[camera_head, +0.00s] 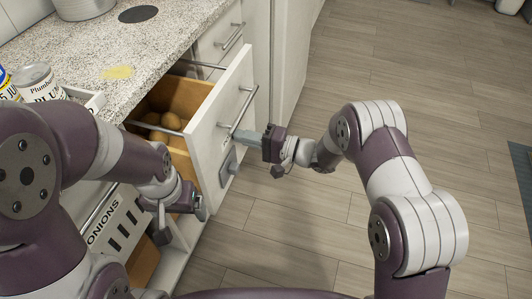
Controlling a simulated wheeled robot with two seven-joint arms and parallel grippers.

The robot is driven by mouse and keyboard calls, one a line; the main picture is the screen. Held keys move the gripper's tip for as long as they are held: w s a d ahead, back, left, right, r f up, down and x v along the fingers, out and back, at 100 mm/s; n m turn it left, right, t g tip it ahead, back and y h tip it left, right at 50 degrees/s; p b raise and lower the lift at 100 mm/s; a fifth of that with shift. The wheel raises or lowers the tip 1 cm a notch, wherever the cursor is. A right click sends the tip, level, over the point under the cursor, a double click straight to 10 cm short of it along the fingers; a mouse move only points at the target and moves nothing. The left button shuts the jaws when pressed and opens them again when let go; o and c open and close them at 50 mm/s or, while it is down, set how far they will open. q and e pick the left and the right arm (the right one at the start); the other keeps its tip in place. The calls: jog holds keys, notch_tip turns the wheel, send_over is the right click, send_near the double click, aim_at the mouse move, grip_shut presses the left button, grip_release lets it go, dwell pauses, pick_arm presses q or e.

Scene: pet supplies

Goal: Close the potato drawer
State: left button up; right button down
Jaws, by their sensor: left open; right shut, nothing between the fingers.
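The potato drawer (210,128) stands pulled out under the counter, with a white front and a metal bar handle. Several potatoes (161,127) lie in its wooden inside. My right gripper (240,138) is shut and empty; its fingertips are at the drawer's front face, just below the handle (240,110). I cannot tell if they touch it. My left gripper (198,208) is open, low beside the near side of the drawer, close to its lower front corner. Part of the drawer's near side is hidden by my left arm.
The speckled counter (125,58) holds cans (40,84), a yellow note (117,72) and a dark disc (138,14). An onions bin (115,225) is below, near my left arm. Another drawer (218,40) is farther back.

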jog(key=x, duration=1.5)
jog(key=shift+w+a+f, duration=0.15)
jog(key=shift+a, duration=0.05)
pick_arm(q)
jog(key=shift+s+d+f, duration=0.15)
jog(key=shift+s+d, duration=0.05)
jog(key=shift+s, duration=0.2)
pick_arm(e)
jog(key=shift+w+a+r, duration=0.1)
jog(key=shift+a+r, duration=0.1)
jog(key=shift+r, duration=0.05)
jog(key=shift+r, duration=0.1)
